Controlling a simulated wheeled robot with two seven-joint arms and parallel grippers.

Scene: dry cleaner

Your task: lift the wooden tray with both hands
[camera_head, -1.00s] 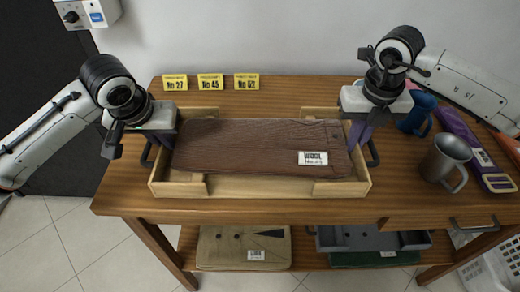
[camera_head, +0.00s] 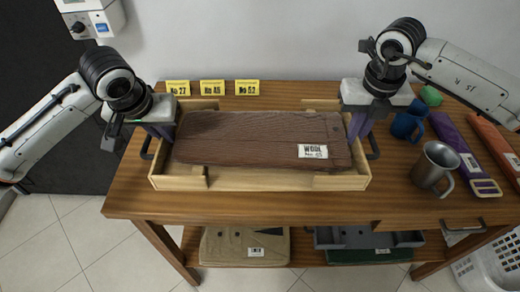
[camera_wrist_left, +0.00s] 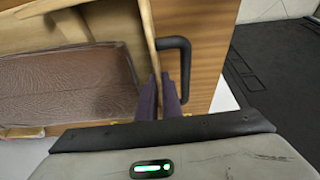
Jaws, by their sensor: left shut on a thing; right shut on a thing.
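The light wooden tray (camera_head: 255,180) is held level, apparently a little above the table. On it lies a dark brown folded piece (camera_head: 255,140) with a white "WOOL" label. The fingers partly hide both handles.
The wooden table (camera_head: 420,205) lies beneath. Yellow number cards (camera_head: 212,87) stand behind the tray. A grey metal mug (camera_head: 432,165), a blue mug (camera_head: 408,126) and a purple strap (camera_head: 455,140) lie to the right. Folded goods (camera_head: 245,245) and a grey tray (camera_head: 365,238) fill the lower shelf.

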